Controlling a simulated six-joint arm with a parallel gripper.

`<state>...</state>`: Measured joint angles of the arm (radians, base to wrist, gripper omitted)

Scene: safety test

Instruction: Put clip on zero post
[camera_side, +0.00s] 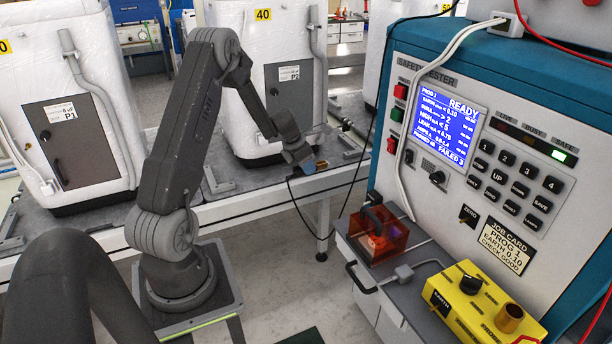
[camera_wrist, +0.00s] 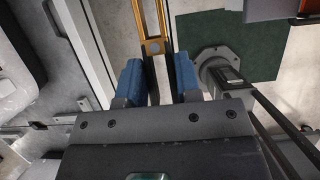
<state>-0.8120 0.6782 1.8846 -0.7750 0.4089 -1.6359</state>
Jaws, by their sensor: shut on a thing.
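My gripper (camera_side: 302,158) is out over the front edge of the bench, left of the tester. Its blue fingers are shut on a brass-coloured clip (camera_side: 321,164). In the wrist view the clip (camera_wrist: 154,46) sits between the two blue fingertips and points away from my gripper. A black lead (camera_side: 300,212) hangs in a loop below the clip. A brass post (camera_side: 509,318) stands upright on a yellow box (camera_side: 470,311), well to the right and apart from the clip. I cannot read whether it is the zero post. A small dark ZERO control (camera_side: 467,215) is on the tester panel.
The tester (camera_side: 440,150) shows READY on its blue screen, with a green SAFE lamp lit. A red transparent box (camera_side: 378,238) and a black handle sit on the shelf before it. White wrapped appliances (camera_side: 66,90) stand on the bench. Open floor (camera_side: 285,270) lies below.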

